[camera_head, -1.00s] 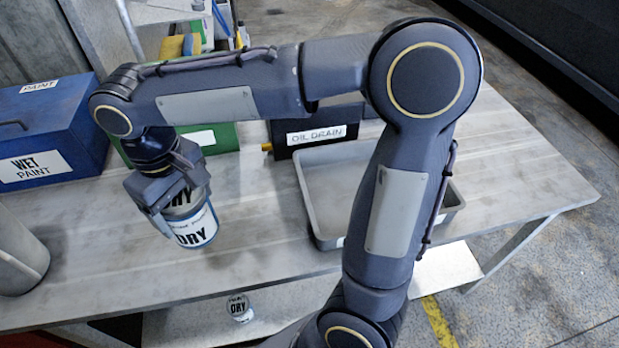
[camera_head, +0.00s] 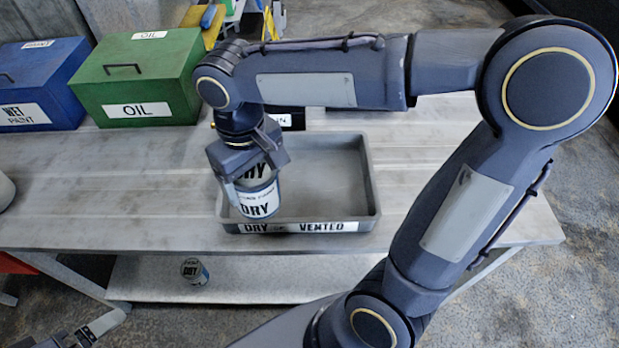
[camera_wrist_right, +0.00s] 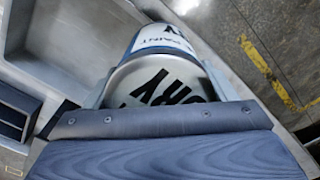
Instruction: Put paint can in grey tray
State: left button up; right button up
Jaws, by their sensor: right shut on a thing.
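The paint can (camera_head: 259,203), silver with a white DRY label, is upright in my right gripper (camera_head: 250,172), which is shut on it from above. The can overlaps the left front part of the grey tray (camera_head: 372,190), whose front label reads DRY or VENTED. I cannot tell whether the can touches the tray floor. In the right wrist view the can (camera_wrist_right: 165,80) lies against the gripper, with grey tray wall behind. My left gripper (camera_head: 88,336) is partly visible at the bottom left, away from the can; its opening is unclear.
A green OIL box (camera_head: 140,80) and a blue WET PAINT box (camera_head: 40,85) stand at the back left. A black box (camera_head: 290,117) is behind the tray.

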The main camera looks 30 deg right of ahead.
jog(key=shift+w+d+f+p, duration=0.2)
jog(key=shift+w+d+f, duration=0.45)
jog(key=shift+d+f, duration=1.25)
jog(key=shift+w+d+f+p, duration=0.25)
jog(key=shift+w+d+f, duration=0.45)
jog(key=shift+d+f, duration=1.25)
jog(key=shift+w+d+f+p, duration=0.2)
jog(key=shift+w+d+f, duration=0.45)
jog(key=shift+d+f, duration=1.25)
jog(key=shift+a+f, duration=0.2)
jog(key=shift+a, duration=0.1)
jog(key=shift+f, duration=0.1)
jog(key=shift+f, duration=0.2)
jog(key=o, duration=1.3)
jog(key=shift+r, duration=0.1)
